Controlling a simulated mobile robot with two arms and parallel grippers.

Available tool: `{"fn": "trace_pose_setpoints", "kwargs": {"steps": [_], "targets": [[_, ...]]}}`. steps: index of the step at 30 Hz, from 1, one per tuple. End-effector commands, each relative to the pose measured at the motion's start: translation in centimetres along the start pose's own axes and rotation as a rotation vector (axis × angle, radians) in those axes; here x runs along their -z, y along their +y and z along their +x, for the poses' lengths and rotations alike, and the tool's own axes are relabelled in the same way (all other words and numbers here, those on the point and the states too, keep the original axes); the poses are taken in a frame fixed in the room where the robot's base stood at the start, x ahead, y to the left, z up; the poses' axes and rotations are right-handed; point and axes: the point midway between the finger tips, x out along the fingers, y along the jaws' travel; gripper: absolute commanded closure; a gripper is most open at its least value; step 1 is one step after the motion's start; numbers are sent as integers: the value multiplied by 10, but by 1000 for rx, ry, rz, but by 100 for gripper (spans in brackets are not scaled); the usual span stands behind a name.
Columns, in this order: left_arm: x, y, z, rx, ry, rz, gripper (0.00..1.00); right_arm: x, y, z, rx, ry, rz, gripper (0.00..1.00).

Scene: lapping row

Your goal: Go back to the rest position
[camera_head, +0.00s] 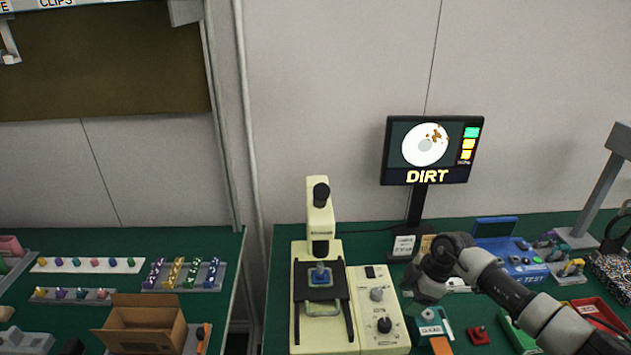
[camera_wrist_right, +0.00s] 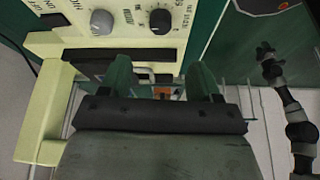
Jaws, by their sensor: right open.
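My right gripper (camera_head: 410,303) is above the right edge of the microscope's control box, its arm coming in from the right. In the right wrist view its two fingers (camera_wrist_right: 160,80) are spread apart, with no object held between them. The microscope (camera_head: 320,225) stands upright on the bench, a blue-topped piece (camera_head: 320,276) on its stage. In the right wrist view, a grey arm with a dark end (camera_wrist_right: 270,65) shows at the right over the floor and looks like my left one; its jaws are too small to read. The head view does not show my left gripper.
The control box (camera_head: 365,275) adjoins the microscope. A monitor (camera_head: 432,150) reading DIRT stands behind. Near my right arm are a green-and-white CLEAN holder (camera_head: 430,325), a red block (camera_head: 478,335) and a blue TEST device (camera_head: 512,262). An open cardboard box (camera_head: 145,325) is at left.

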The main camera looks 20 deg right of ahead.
Motion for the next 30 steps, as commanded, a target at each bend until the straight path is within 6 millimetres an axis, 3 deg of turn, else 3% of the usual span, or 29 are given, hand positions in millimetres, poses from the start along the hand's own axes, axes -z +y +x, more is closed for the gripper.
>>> {"fn": "trace_pose_setpoints", "kwargs": {"steps": [2, 5, 11, 15, 18, 23, 26, 30], "targets": [[0, 0, 0, 0, 0, 0, 57, 3, -1, 2, -1, 13, -8, 37], [0, 0, 0, 0, 0, 0, 57, 23, -7, 12, -20, 100, -59, 37], [0, 0, 0, 0, 0, 0, 57, 121, -35, 29, -194, 543, -228, 37], [0, 0, 0, 0, 0, 0, 57, 179, -53, 12, -424, 853, -226, 37], [0, 0, 0, 0, 0, 0, 57, 200, -59, -8, -611, 1002, -144, 37], [0, 0, 0, 0, 0, 0, 57, 198, -64, -35, -895, 1081, 104, 37], [0, 0, 0, 0, 0, 0, 57, 179, -70, -41, -1028, 1027, 304, 37], [0, 0, 0, 0, 0, 0, 57, 140, -87, -34, -1113, 833, 590, 37]]}}
